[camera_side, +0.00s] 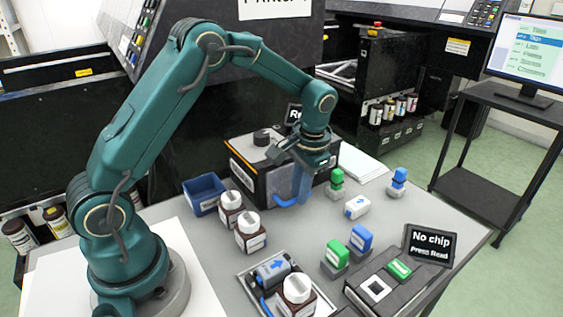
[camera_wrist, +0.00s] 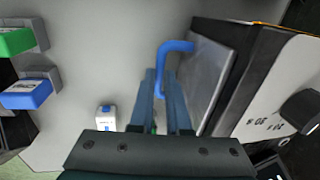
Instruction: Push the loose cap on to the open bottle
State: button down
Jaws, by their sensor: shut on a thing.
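My gripper (camera_wrist: 163,85) points down beside the black box; it also shows in the side view (camera_side: 292,190). Its fingers are shut on a blue curved handle (camera_wrist: 178,46), which seems joined to the box's grey panel (camera_wrist: 211,75). The handle's bend also shows in the side view (camera_side: 285,203). Two dark bottles with white tops, a rear one (camera_side: 231,208) and a front one (camera_side: 251,232), stand left of the box. A third white-topped bottle (camera_side: 297,290) stands in the tray in front. I cannot make out which bottle is open or which cap is loose.
The black box (camera_side: 243,178) stands at the back of the grey table. A blue bin (camera_side: 204,193) is left of it. A blue cartridge (camera_side: 272,271) lies in the front tray. Green and blue blocks, a small white block (camera_side: 357,207) and a "No chip" display (camera_side: 429,245) are on the right.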

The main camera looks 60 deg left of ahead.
jog(key=d, duration=1)
jog(key=shift+w, duration=0.1)
jog(key=c, duration=0.9)
grip_release()
jog(key=shift+a, duration=0.1)
jog(key=r, duration=0.3)
jog(key=d+r, duration=0.1)
jog(key=r, duration=0.1)
